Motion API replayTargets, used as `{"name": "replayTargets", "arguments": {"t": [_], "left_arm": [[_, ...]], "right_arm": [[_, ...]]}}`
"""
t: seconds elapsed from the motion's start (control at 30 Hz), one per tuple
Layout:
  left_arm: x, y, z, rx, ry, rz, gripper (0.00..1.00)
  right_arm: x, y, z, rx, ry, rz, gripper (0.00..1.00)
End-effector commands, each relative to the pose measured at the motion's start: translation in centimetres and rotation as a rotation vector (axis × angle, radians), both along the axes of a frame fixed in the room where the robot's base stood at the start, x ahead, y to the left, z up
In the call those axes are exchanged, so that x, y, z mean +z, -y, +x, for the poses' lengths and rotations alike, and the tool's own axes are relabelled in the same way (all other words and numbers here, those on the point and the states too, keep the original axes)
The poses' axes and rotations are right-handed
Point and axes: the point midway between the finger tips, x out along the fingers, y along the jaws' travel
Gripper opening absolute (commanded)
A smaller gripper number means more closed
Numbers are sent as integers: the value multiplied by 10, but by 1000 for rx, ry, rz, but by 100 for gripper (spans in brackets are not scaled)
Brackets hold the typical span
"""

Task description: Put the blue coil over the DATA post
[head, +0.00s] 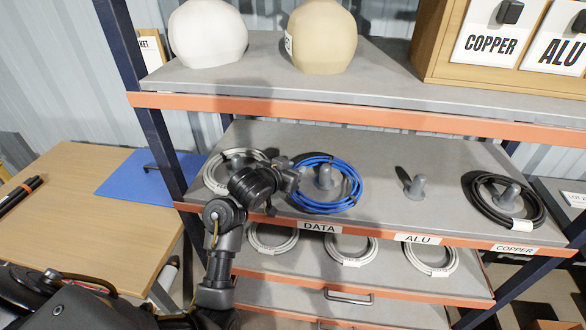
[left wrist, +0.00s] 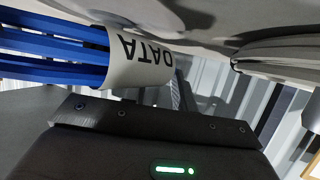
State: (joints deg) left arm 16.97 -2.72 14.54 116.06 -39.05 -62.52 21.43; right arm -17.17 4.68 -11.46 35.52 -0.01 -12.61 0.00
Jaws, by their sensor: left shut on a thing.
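The blue coil (head: 338,206) is a ring of blue cable on the middle shelf, above the DATA label (head: 318,227). The grey DATA post (head: 325,177) shows inside the ring, so the coil appears to be around it. I cannot tell whether the coil rests fully on the shelf. My left gripper (head: 291,181) is shut on the coil's left side. In the left wrist view, blue strands (left wrist: 50,62) with a white DATA tag (left wrist: 145,62) are close above the gripper body; the fingertips are hidden. My right gripper is not in view.
A white coil (head: 213,178) lies around the post to the left, partly behind my arm. The ALU post (head: 416,187) is bare. A black coil (head: 476,203) is around the COPPER post (head: 508,194). Several white coils (head: 350,258) are on the lower shelf. The upper shelf edge (head: 350,112) overhangs.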

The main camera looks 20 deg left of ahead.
Motion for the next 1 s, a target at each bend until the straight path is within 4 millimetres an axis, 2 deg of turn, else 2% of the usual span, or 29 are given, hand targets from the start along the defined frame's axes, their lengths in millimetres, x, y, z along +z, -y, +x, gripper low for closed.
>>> {"name": "replayTargets", "arguments": {"t": [0.43, 0.87, 0.9, 1.0], "left_arm": [[-11, 0, 0, 0, 0, 0, 0], [-11, 0, 0, 0, 1, -1, 0], [-11, 0, 0, 0, 1, -1, 31], [-11, 0, 0, 0, 1, 0, 44]], "right_arm": [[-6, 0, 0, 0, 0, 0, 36], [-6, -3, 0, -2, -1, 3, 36], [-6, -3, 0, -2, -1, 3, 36], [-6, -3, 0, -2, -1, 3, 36]]}}
